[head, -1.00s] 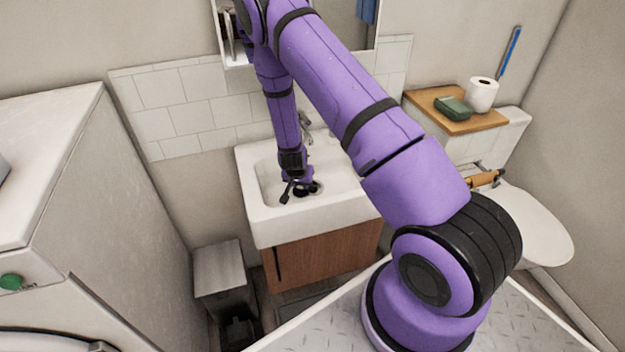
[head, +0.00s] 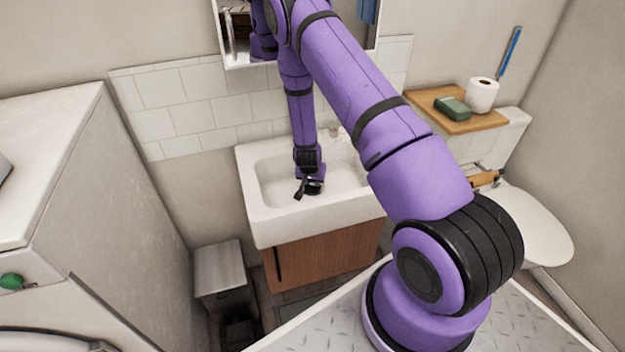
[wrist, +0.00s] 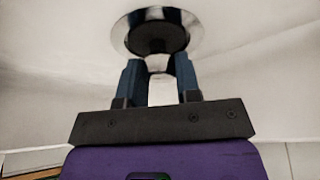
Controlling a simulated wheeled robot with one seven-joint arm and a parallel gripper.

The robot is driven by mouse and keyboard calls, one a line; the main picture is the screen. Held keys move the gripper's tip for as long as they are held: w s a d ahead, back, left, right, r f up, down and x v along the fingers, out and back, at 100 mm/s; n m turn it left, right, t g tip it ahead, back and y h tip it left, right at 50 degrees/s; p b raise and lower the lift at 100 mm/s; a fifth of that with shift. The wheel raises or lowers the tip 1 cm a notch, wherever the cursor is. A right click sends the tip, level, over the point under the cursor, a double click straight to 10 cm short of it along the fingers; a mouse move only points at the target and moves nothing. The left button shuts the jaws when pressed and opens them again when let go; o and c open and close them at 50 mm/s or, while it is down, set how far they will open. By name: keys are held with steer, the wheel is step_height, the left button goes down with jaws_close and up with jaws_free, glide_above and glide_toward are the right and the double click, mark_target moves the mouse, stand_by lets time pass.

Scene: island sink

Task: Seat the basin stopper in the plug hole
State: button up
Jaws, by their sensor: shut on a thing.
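My gripper (wrist: 158,78) has its two blue fingers shut on the basin stopper (wrist: 159,63), which shows as a pale metal piece between the fingertips. The plug hole (wrist: 191,22) is a round chrome ring on the white basin floor, just beyond the fingertips in the wrist view. A dark round shape fills its middle, in line with the stopper; I cannot tell whether this is the stopper's disc or the open hole, or how far the stopper is in. In the head view my gripper (head: 310,187) is low inside the basin, hiding the stopper and most of the plug hole.
The white sink (head: 262,226) stands on a wooden cabinet (head: 330,262) against a tiled wall. Its rim surrounds my gripper. A toilet (head: 535,225) is to the right, a white machine (head: 90,190) to the left, and a bin (head: 222,275) beside the cabinet.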

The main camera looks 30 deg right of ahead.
steer(key=o, duration=1)
steer(key=s+a+r+n+y, duration=0.1)
steer(key=s+a+r, duration=0.25)
steer(key=r, duration=0.95)
steer(key=s+a+r+n+t+y, duration=0.1)
steer(key=s+a+r+n+y, duration=0.3)
steer(key=r, duration=0.9)
steer(key=s+a+r+m+h, duration=0.15)
steer(key=a+r, duration=0.35)
steer(key=r, duration=0.9)
steer(key=s+a+r+n, duration=0.1)
steer(key=s+r, duration=0.3)
steer(key=s, duration=0.4)
steer(key=s+a+r+n, duration=0.1)
steer(key=s+r+n, duration=0.1)
steer(key=s+r, duration=0.3)
steer(key=s+r+n+t, duration=0.1)
steer(key=s+r, duration=0.4)
steer(key=s, duration=0.7)
steer(key=shift+s+a+n, duration=0.25)
steer(key=shift+a+n, duration=0.15)
steer(key=shift+n, duration=0.45)
steer(key=shift+r, duration=0.1)
